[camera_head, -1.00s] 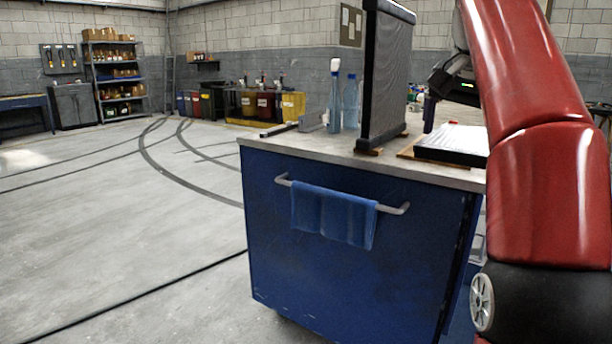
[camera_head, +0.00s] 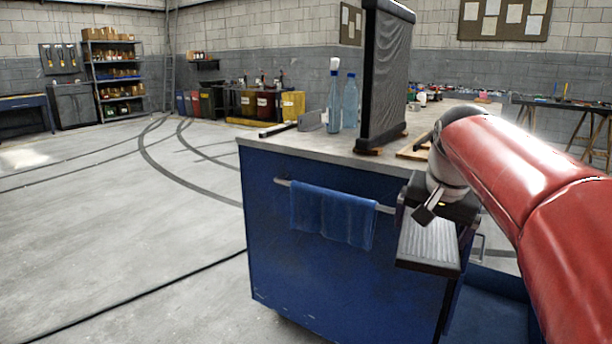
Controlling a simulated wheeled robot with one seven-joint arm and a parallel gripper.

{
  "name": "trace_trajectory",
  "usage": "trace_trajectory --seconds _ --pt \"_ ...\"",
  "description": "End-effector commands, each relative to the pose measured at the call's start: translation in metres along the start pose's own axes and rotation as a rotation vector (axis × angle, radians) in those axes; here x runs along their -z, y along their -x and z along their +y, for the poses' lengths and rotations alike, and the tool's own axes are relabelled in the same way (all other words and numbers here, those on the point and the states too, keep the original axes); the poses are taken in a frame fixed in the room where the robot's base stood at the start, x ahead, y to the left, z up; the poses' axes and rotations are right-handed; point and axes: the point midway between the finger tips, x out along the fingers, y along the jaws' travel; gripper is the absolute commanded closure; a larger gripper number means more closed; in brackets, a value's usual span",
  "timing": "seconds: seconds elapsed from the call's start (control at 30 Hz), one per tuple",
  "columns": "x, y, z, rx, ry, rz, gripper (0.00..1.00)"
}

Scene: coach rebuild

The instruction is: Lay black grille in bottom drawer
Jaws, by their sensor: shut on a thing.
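The black grille (camera_head: 428,246) is a flat, ribbed dark panel that looks grey where light catches it. My gripper (camera_head: 436,207) is shut on it and holds it in front of the right end of the blue cabinet, below the bench top's level. The bottom drawer (camera_head: 492,302) appears as a blue, open tray shape low at the right, below and to the right of the grille. My red arm hides part of this drawer, and its inside shows only in part.
The blue cabinet (camera_head: 300,255) carries a blue towel (camera_head: 333,215) on a side rail. On its top stand a tall black panel (camera_head: 385,80), two bottles (camera_head: 342,102) and a wooden board (camera_head: 412,152). The floor (camera_head: 110,230) at left is clear.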

Motion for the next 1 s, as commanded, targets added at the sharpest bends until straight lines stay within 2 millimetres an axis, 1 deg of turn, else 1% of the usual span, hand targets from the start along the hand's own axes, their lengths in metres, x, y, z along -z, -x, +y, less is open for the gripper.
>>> trace_trajectory --seconds 0.03,0.07,0.1,0.17,0.2,0.27,0.3,0.37,0.4,0.5,0.53,0.6,0.7,1.0 --pt "-0.013 -0.021 0.001 0.008 0.024 -0.010 0.37" --pt "-0.020 -0.034 0.001 0.014 0.041 -0.013 0.37" --pt "-0.030 -0.052 0.001 0.025 0.063 -0.018 0.37" --pt "-0.045 -0.081 0.002 0.039 0.100 -0.025 0.37" --pt "-0.057 -0.102 0.002 0.050 0.126 -0.031 0.37" --pt "-0.074 -0.135 0.003 0.067 0.167 -0.040 0.37" --pt "-0.085 -0.156 0.003 0.077 0.194 -0.045 0.37" --pt "-0.102 -0.187 0.003 0.094 0.233 -0.052 0.37" --pt "-0.113 -0.207 0.004 0.105 0.257 -0.058 0.37" --pt "-0.138 -0.254 0.004 0.130 0.314 -0.067 0.37" --pt "-0.144 -0.267 0.005 0.135 0.328 -0.070 0.37" --pt "-0.156 -0.291 0.006 0.149 0.358 -0.071 0.37" --pt "-0.171 -0.320 0.007 0.166 0.394 -0.075 0.37" --pt "-0.198 -0.371 0.005 0.199 0.469 -0.082 0.37"
